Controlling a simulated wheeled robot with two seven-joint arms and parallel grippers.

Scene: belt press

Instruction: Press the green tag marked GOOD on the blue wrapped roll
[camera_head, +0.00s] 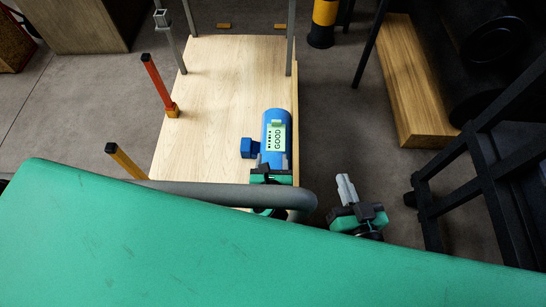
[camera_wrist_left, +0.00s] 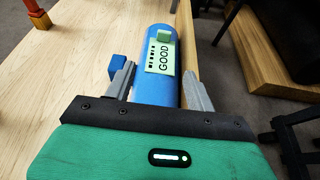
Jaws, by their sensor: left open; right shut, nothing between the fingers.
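The blue wrapped roll (camera_head: 279,114) lies on the light wooden table, its length running away from me. The green tag (camera_head: 276,138) marked GOOD lies on its upper side, with the lettering facing up; it also shows in the left wrist view (camera_wrist_left: 158,62). A small green raised piece (camera_wrist_left: 164,35) sits at the tag's far end. My left gripper (camera_head: 272,163) is open at the roll's near end, its fingers on either side of the blue roll in the wrist view, just short of the tag. My right gripper (camera_head: 346,182) is shut and empty, off the table's right side.
A small blue block (camera_head: 247,148) touches or nearly touches the roll's left side. Red (camera_head: 157,82) and yellow (camera_head: 124,160) posts stand along the table's left edge. A dark frame (camera_head: 485,165) stands at right.

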